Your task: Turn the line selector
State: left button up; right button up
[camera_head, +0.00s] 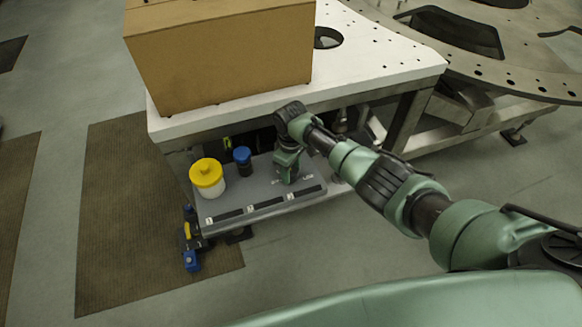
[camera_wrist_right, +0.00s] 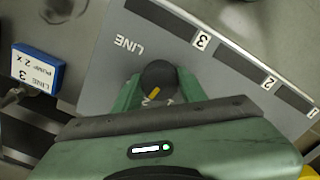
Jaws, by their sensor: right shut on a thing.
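The line selector (camera_wrist_right: 158,74) is a dark round knob with a yellow pointer mark, on a grey panel beside the printed word LINE. In the right wrist view its yellow mark slants toward the gripper body. My right gripper (camera_wrist_right: 160,88) has its two green fingers on either side of the knob, shut on it. In the head view the right gripper (camera_head: 288,172) reaches down to the right part of the grey panel (camera_head: 238,193) and hides the knob. My left gripper is not in view.
A white plate (camera_head: 385,60) with a large brown box (camera_head: 225,55) overhangs behind. A blue tag (camera_wrist_right: 37,68) reads PUMP.

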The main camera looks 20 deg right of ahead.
jog(key=m, duration=0.1)
jog(key=m+p, duration=0.1)
jog(key=m, duration=0.1)
jog(key=shift+r+m, duration=0.2)
jog(key=shift+m, duration=0.1)
jog(key=shift+w+m+p, duration=0.1)
jog(key=shift+m+p, duration=0.55)
jog(key=shift+m, duration=1.15)
jog(key=o, duration=1.4)
jog(key=shift+c, duration=0.2)
jog(key=shift+f, duration=0.1)
notch_tip(320, 180, up, 8)
jog(key=shift+f+p, duration=0.1)
jog(key=shift+p, duration=0.45)
